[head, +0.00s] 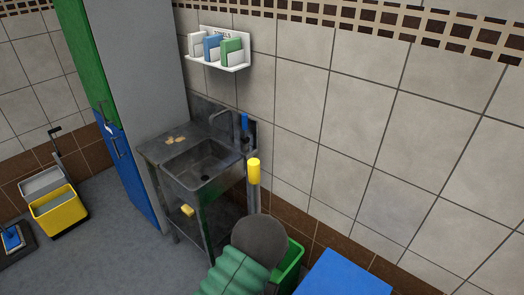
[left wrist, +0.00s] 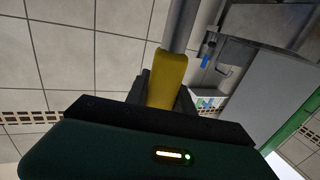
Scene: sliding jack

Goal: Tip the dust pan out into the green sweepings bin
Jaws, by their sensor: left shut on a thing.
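The dust pan's yellow grip (head: 253,171) stands upright in front of the sink's right side in the head view. In the left wrist view the grip (left wrist: 167,75) joins a grey pole (left wrist: 184,25). My left gripper (left wrist: 165,95) is shut on this grip, with a dark finger at each side. In the head view my arm hides this gripper. The pan itself and anything in it are out of sight. The green bin (head: 292,264) stands on the floor by the wall, partly hidden behind my arm. My right gripper is not in view.
A metal sink stand (head: 165,158) with crumb-like bits on top is against the wall. A blue box-like top (head: 343,276) is right of the bin. A yellow mop bucket (head: 58,211) is far left. Floor (head: 110,245) between bucket and sink is clear.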

